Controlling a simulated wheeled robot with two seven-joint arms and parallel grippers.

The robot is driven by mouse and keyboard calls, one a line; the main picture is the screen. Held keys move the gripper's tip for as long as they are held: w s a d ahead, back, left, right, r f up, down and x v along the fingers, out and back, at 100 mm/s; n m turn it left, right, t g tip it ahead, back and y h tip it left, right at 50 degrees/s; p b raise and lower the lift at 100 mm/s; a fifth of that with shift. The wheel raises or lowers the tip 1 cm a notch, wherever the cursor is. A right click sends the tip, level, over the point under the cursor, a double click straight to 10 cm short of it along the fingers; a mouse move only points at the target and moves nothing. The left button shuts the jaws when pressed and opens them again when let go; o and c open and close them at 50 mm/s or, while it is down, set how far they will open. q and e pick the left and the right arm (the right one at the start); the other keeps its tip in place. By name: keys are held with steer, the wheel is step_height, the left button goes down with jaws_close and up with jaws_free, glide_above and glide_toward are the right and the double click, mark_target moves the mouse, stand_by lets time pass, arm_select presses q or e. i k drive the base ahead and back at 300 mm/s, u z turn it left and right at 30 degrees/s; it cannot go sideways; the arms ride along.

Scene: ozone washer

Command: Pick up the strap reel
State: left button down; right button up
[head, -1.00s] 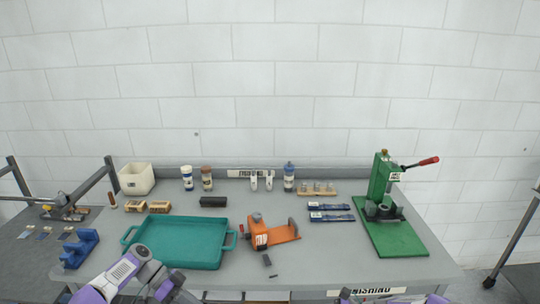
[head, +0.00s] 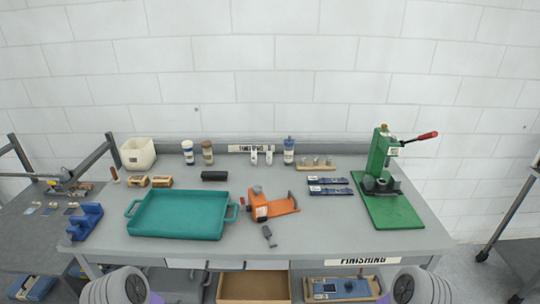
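No thing in the head view is plainly labelled as the strap reel, and I cannot tell for sure which one it is. An orange device (head: 262,211) with a grey knob stands right of the teal tray, and a small dark grey piece (head: 269,237) lies in front of it. A black roll-like block (head: 214,176) lies behind the tray. Rounded grey and purple links of my arms show at the bottom left and bottom right edges. Neither gripper shows, so whether they hold anything is hidden.
The teal tray (head: 176,214) is empty on the grey bench (head: 330,235). A green press (head: 385,178) stands at right. Two dark blue strips (head: 328,186), bottles (head: 188,153) and a white bin (head: 138,152) stand behind. Below are a brown open bin (head: 253,287) and another holding a blue item (head: 345,287).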

mark_target(262, 210)
steer(key=z, duration=1.7)
steer(key=i, duration=1.05)
steer(key=u, duration=2.7)
